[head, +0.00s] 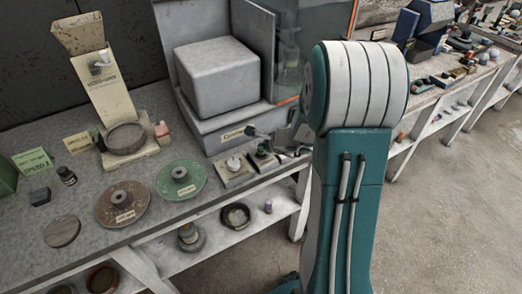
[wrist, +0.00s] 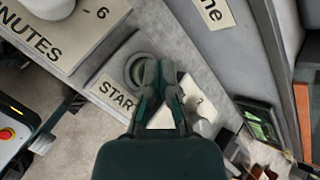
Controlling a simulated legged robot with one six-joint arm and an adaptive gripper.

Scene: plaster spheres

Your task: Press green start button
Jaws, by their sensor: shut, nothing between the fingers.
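A light plate with a label reading "START" (wrist: 112,92) lies under my gripper in the wrist view. A round grey button housing (wrist: 134,62) sits beside the label. My gripper (wrist: 160,66) is shut and empty, its fingertips over the right part of this housing. The fingers hide part of it, and I see no clear green on it. I cannot tell whether the tips touch it. In the head view the small control plates (head: 236,172) stand at the bench's front edge, and my arm partly covers the area to their right.
A plate marked "MINUTES" (wrist: 40,42) with a white knob (wrist: 48,6) lies at the upper left. A grey machine (head: 217,77) stands behind the controls. A green disc (head: 190,188) and a brown disc (head: 112,214) lie to the left. The floor at right is clear.

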